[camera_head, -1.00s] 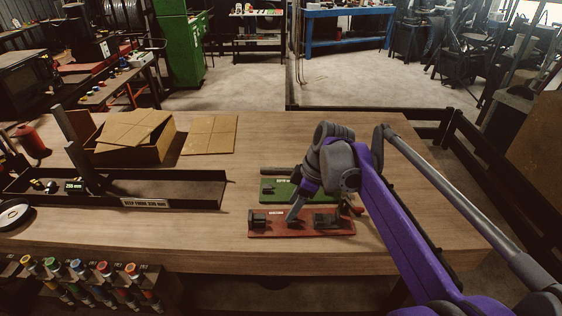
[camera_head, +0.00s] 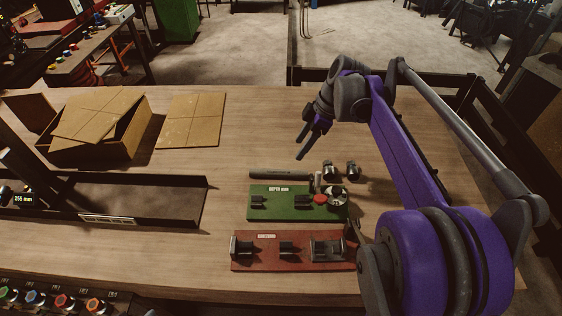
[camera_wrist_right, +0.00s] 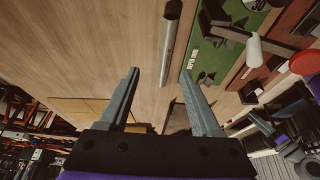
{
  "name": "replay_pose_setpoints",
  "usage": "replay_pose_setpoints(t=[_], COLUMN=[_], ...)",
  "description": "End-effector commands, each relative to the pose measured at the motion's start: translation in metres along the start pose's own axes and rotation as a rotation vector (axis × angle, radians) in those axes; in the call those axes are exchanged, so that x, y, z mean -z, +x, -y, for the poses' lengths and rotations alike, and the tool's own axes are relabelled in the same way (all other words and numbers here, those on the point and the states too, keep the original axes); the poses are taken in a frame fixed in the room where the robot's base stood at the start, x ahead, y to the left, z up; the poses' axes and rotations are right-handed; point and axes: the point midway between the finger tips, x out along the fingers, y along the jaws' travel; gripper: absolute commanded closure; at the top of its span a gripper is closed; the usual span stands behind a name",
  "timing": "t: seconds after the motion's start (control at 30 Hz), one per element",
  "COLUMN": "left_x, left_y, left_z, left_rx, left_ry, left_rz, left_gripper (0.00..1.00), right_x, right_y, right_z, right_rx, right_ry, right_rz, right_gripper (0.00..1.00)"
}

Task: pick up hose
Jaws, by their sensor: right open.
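A dark grey hose (camera_head: 280,175) lies on the wooden table just behind the green fixture. In the right wrist view the hose (camera_wrist_right: 170,45) runs lengthwise between the lines of the two fingers, ahead of the tips. My right gripper (camera_head: 301,147) is open and empty, above the table and behind the hose, with its fingers pointing down.
The green fixture (camera_head: 270,214) and red fixture (camera_head: 265,263) stand in front of the hose. Small metal fittings (camera_head: 352,170) stand to its right. A long dark tray (camera_head: 160,205) and an open cardboard box (camera_head: 130,143) are to the left. The table beyond the hose is clear.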

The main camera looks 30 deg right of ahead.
Motion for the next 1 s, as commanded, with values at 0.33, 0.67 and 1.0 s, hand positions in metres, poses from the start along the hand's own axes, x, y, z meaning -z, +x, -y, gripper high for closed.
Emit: replay_pose_setpoints(t=[0.33,0.67,1.0], left_x=[-0.004,-0.002,-0.002], left_y=[0.003,0.001,0.002], left_z=[0.000,0.000,0.000], left_rx=[0.000,0.000,0.000], left_ry=[0.000,0.000,0.000], left_rz=[0.003,0.001,0.002], left_gripper=[0.50,0.50,0.50], right_x=[0.001,0.009,0.009], right_y=[0.048,0.081,0.108], right_z=[0.001,0.006,0.007], right_rx=[0.001,0.000,0.000], right_ry=[-0.001,-0.002,0.000], right_rz=[0.000,0.000,0.000], right_gripper=[0.35,0.35,0.35])
